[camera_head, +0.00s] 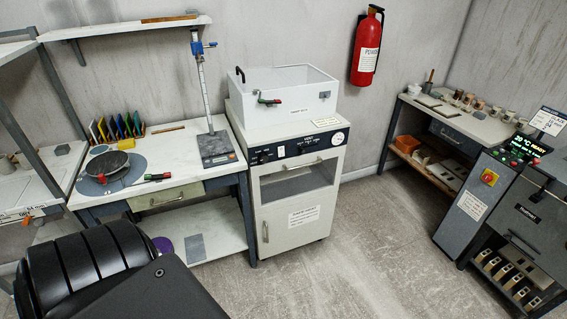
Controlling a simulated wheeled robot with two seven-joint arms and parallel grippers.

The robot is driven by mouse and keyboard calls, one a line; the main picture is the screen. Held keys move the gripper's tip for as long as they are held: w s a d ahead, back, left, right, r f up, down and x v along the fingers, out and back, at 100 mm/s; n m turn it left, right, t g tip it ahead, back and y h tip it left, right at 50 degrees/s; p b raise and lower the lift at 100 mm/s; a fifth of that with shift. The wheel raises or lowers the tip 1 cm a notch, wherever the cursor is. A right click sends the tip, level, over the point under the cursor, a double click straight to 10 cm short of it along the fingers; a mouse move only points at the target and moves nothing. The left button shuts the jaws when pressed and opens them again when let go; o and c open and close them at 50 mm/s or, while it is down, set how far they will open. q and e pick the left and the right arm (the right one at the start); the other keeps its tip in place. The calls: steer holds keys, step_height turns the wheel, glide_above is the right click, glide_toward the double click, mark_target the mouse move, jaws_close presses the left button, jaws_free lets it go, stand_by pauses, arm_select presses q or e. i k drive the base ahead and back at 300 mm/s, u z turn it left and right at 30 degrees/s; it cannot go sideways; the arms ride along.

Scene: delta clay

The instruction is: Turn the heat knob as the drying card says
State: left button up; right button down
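A white cabinet (263,203) stands against the wall in the middle of the view. Its dark control panel (293,146) carries small dark knobs or switches at the left and a round dial (338,138) at the right. The labels are too small to read, so I cannot tell which control is the heat knob. A white printed card (304,216) is on the cabinet's lower front; its text is not legible and I cannot tell whether it is the drying card. Neither gripper is in view.
Left is a workbench (205,172) with a scale (217,148). At right are a dark machine with a display (524,147) and a shelved bench (462,120). My own black body parts fill the lower left. The floor (345,255) is clear.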

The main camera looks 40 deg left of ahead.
mark_target(263, 157)
steer(key=i, duration=1.15)
steer(key=u, duration=0.9)
